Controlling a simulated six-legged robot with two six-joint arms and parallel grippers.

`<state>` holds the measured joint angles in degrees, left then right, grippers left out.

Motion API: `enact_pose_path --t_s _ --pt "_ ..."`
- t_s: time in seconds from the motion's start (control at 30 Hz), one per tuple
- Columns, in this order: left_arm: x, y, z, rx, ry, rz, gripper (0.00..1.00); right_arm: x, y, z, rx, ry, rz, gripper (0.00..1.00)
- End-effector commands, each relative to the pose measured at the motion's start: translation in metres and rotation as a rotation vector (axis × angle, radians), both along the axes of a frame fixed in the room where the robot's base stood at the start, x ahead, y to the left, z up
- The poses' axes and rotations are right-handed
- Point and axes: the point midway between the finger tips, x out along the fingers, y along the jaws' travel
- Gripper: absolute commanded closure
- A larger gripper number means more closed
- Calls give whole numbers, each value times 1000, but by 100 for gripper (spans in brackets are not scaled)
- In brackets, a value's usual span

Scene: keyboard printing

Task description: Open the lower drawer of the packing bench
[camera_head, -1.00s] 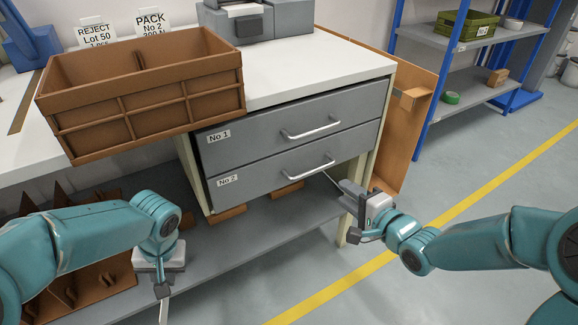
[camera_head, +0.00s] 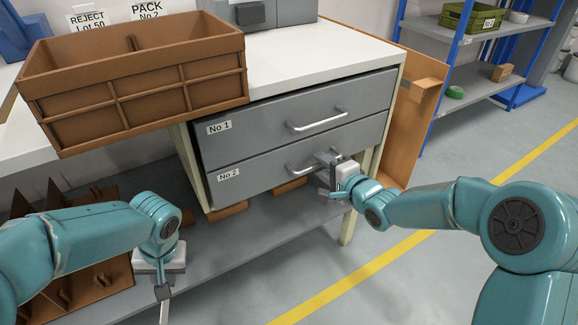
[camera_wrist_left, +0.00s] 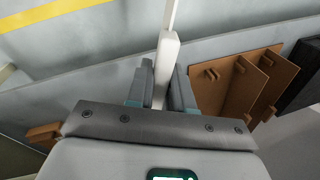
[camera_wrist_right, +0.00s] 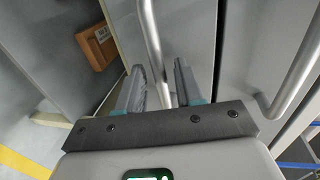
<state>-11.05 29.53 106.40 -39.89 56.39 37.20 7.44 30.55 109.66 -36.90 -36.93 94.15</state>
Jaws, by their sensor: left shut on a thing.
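The lower drawer (camera_head: 245,178), grey and labelled "No 2", is closed in the packing bench, below the "No 1" drawer (camera_head: 255,125). Its silver bar handle (camera_head: 299,166) is partly hidden by my right gripper (camera_head: 326,172). In the right wrist view the handle bar (camera_wrist_right: 151,40) runs between the two fingers of my right gripper (camera_wrist_right: 160,88), which stand apart with gaps around it. My left gripper (camera_wrist_left: 160,88) is shut on a pale narrow bar (camera_wrist_left: 166,50), low at the left. That bar (camera_head: 164,308) hangs downward in the head view, away from the drawers.
A brown crate (camera_head: 140,102) stands on the white bench top (camera_head: 310,60) and overhangs its front edge. The upper drawer's handle (camera_head: 316,122) is just above my right gripper. The floor in front is clear.

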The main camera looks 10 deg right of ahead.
Motion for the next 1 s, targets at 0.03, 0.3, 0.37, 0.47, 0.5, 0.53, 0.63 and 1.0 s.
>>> enact_pose_path --t_s 0.03,0.3,0.37,0.47,0.5,0.53,0.63,1.0 --pt "0 0 -2 0 0 1 100 5 3 -2 1 -1 1 64" --pt "2 1 -3 0 0 1 100 13 5 -2 0 0 1 64" --pt "3 1 -3 0 0 1 100 13 5 -2 0 0 1 64" --pt "3 1 -3 0 0 1 100 13 5 -2 0 0 1 84" --pt "2 1 -3 0 0 1 100 13 5 -2 0 0 1 96" --pt "2 1 -3 0 0 1 100 13 5 -2 0 0 1 100" --pt "2 1 -3 0 0 0 100 13 5 -2 0 0 1 100" --pt "2 1 -1 0 0 0 100 12 5 -2 0 0 0 100"
